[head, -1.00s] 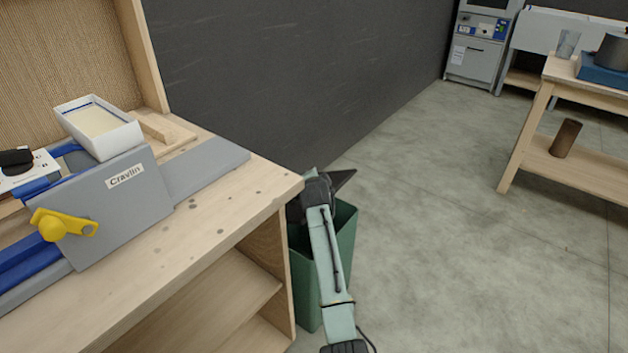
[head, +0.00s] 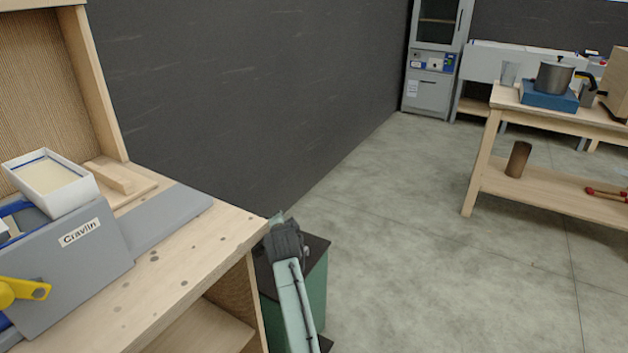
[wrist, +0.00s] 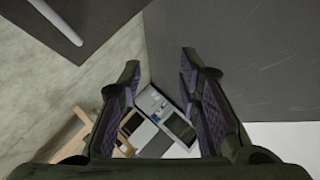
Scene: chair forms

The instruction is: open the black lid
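The black lid (head: 318,249) shows in the head view as a flat dark surface on top of the green bin (head: 312,292), beside the wooden bench. It looks lowered over the bin's top. My arm hides its left part. My gripper (wrist: 160,60) has its two fingers wide apart in the wrist view, with nothing between them. In the head view, my gripper's end is at the bin's left side near the bench corner, and its fingertips are mostly hidden. I cannot tell whether it touches the lid. A dark panel with a pale rod fills the wrist view's upper left; I cannot tell what it is.
The wooden bench (head: 190,262) with a grey-blue device (head: 75,265) stands close on the left. A dark wall (head: 250,90) runs behind the bin. The floor to the right is clear up to a wooden table (head: 470,180) holding a pot (head: 555,77).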

